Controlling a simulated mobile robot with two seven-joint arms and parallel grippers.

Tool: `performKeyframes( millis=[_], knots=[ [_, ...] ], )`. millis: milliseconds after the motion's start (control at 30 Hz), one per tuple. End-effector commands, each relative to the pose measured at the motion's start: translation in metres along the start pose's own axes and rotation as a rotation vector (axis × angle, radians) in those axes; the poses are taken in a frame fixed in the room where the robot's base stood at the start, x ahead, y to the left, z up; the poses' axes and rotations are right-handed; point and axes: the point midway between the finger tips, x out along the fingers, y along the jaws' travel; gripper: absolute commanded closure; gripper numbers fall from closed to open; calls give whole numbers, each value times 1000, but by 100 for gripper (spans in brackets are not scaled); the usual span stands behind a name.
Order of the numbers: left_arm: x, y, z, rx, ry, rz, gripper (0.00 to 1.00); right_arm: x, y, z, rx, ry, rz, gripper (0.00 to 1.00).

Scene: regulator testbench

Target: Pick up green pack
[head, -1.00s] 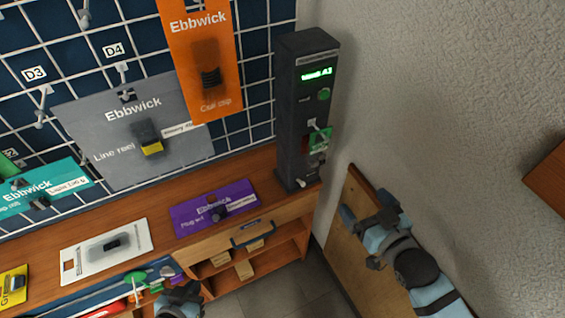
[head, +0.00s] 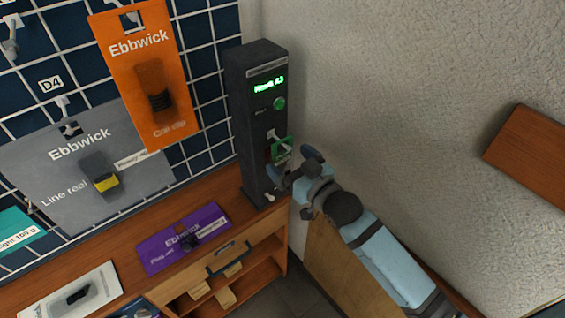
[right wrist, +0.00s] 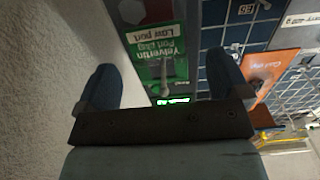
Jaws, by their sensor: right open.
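The green pack (head: 281,150) hangs on a pale hook on the front of a dark upright tower (head: 252,140). In the right wrist view the green pack (right wrist: 150,52) shows white lettering, upside down, and lies between and beyond the fingers. My right gripper (head: 292,166) is open and empty, close in front of the pack. Its two fingers also show in the right wrist view (right wrist: 165,85), one on each side of the pack. I see no contact, and the remaining gap is hard to judge. My left gripper is not in view.
The tower has a lit green display (head: 269,84) and a green button (head: 279,103). An orange pack (head: 122,75) and a grey pack (head: 60,190) hang on the wire grid at left. A purple pack (head: 170,250) lies on the wooden bench. A rough wall is at right.

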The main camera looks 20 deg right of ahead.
Motion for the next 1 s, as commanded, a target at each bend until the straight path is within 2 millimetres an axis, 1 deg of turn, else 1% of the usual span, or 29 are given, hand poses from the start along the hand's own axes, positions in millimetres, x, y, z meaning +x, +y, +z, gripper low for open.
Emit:
performKeyframes(
  millis=[33,100,200,300,467,500,567,600,667,700,733,767,800,1000],
  knots=[
    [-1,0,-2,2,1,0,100,10,1,-4,-1,2,0,6],
    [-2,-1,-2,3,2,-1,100,20,2,-4,-1,2,0,6],
    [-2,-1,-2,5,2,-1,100,30,2,-3,0,2,0,6],
    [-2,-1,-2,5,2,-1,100,34,2,-2,0,0,0,6],
    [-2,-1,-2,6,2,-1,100,34,1,-2,0,0,0,6],
    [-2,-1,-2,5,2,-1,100,34,2,-2,0,0,0,9],
    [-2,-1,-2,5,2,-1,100,34,2,-2,0,0,0,22],
    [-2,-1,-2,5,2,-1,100,34,2,-2,0,0,0,32],
    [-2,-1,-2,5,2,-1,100,34,2,-2,0,0,0,45],
    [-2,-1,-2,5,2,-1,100,34,2,-2,0,0,0,55],
    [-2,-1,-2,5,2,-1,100,34,2,-2,0,0,0,61],
    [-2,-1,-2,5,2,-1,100,34,2,-2,0,0,0,61],
    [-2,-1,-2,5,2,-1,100,34,2,-2,0,1,0,64],
    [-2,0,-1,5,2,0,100,34,2,-3,0,1,0,64]
  ],
)
